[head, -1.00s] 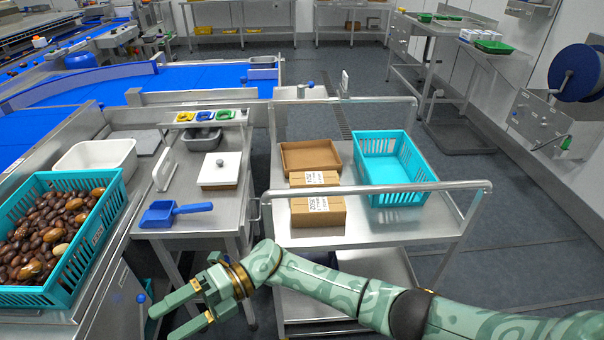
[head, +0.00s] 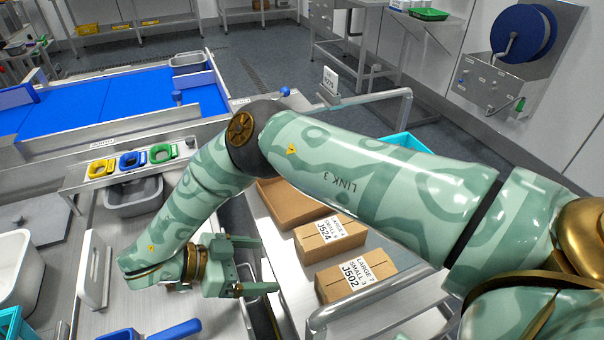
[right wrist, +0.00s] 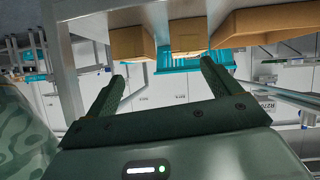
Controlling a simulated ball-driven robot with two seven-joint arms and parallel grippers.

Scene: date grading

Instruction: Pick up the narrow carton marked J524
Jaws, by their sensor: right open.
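The narrow carton marked J524 (head: 322,249) is a brown box with a white label on its top. It lies on the metal cart between an open brown tray and the carton marked J502 (head: 345,283). My right gripper (head: 270,266) is open and empty, left of the cartons with its fingers pointing right, apart from them. The right wrist view shows both fingers spread (right wrist: 164,72). Brown boxes are beyond them, the middle one (right wrist: 188,36) seemingly J524, its label unseen there. My left gripper is out of view.
The brown tray (head: 283,212) lies behind J524. A turquoise crate (head: 408,142) is mostly hidden behind my right arm. The cart's rail (head: 350,303) runs near J502. A steel worktop (head: 100,205) with a grey bin (head: 133,198) lies left of the gripper.

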